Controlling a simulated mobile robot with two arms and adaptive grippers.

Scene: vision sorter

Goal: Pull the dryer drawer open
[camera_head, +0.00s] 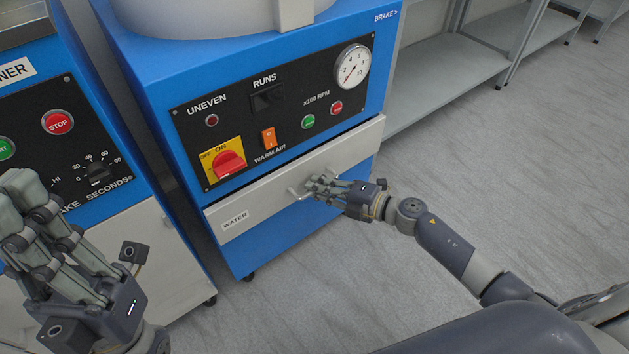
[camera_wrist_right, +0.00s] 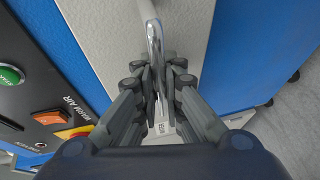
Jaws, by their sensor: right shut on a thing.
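The dryer (camera_head: 300,60) is a blue cabinet with a black control panel. Its drawer (camera_head: 270,196) has a pale grey front with a WATER label, below the panel; I see no clear gap around it. The drawer's metal bar handle (camera_head: 300,194) is also in the right wrist view (camera_wrist_right: 155,38). My right gripper (camera_head: 318,188) is closed around the handle, its fingers on both sides of the bar in the right wrist view (camera_wrist_right: 158,80). My left gripper (camera_head: 22,190) is raised at the far left, away from the drawer; its finger opening is unclear.
A second blue machine (camera_head: 95,120) with a STOP button stands close to the left of the dryer. Grey metal shelves (camera_head: 440,75) stand at the right. The grey floor (camera_head: 480,190) in front and to the right is clear.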

